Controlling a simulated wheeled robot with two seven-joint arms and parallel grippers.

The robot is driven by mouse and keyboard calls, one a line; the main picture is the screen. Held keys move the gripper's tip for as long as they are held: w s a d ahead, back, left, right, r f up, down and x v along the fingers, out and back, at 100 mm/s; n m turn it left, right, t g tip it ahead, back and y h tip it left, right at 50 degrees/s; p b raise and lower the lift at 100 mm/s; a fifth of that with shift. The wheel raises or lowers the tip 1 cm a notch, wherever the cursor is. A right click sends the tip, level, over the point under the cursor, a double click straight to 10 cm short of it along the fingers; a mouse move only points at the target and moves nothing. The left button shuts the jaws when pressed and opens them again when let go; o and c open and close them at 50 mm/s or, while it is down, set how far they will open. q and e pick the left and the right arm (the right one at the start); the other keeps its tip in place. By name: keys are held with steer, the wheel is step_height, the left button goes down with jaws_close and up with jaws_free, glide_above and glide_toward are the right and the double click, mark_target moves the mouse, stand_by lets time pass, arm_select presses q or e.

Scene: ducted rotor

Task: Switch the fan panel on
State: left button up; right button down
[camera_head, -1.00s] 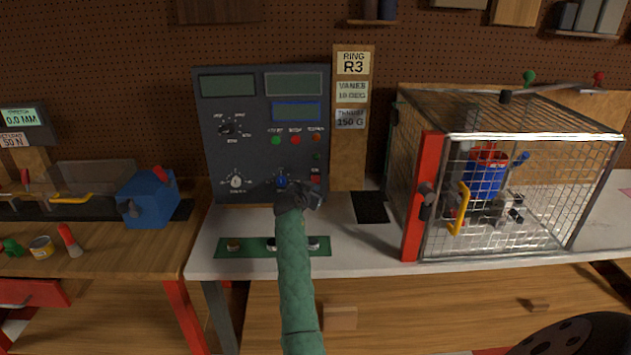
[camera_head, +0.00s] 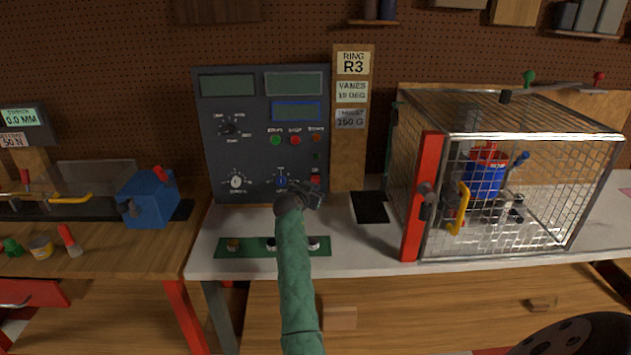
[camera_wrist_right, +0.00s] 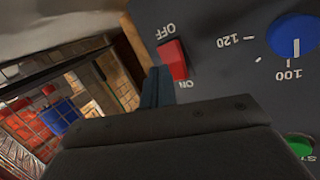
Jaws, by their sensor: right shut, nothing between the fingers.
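The dark fan panel (camera_head: 222,165) stands upright at the back of the white bench, its displays unlit. Its red rocker switch (camera_head: 315,180) is at the lower right corner. In the right wrist view the red switch (camera_wrist_right: 172,60) sits between the labels OFF and ON. My right gripper (camera_head: 317,192) is shut and empty, just in front of and below the switch. In the right wrist view its fingers (camera_wrist_right: 156,88) are close beside the switch's ON end; I cannot tell whether they touch it. My left gripper is not in view.
A wire cage (camera_head: 520,138) with a red-edged door stands to the right, holding a blue and red rotor duct (camera_head: 485,180). A green strip (camera_head: 255,247) with small parts lies in front of the panel. A blue knob (camera_head: 281,181) is left of the switch.

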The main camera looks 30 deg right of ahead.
steer(key=shift+w+d+r+b, duration=0.2)
steer(key=shift+w+b, duration=0.15)
steer(key=shift+b, duration=0.05)
steer(key=shift+w+d+r, duration=0.2)
steer(key=shift+w, duration=0.15)
stand_by(0.9)
steer(key=shift+s+f+b, duration=0.15)
steer(key=shift+b, duration=0.15)
steer(key=shift+s+a+f, duration=0.2)
steer(key=shift+s+a, duration=0.2)
steer(key=shift+s, duration=0.15)
steer(key=s, duration=0.1)
steer(key=s+a+f+b, duration=0.1)
steer(key=s+a+f, duration=0.1)
steer(key=s, duration=0.1)
steer(key=shift+a+b, duration=0.2)
steer(key=shift+b, duration=0.2)
stand_by(0.4)
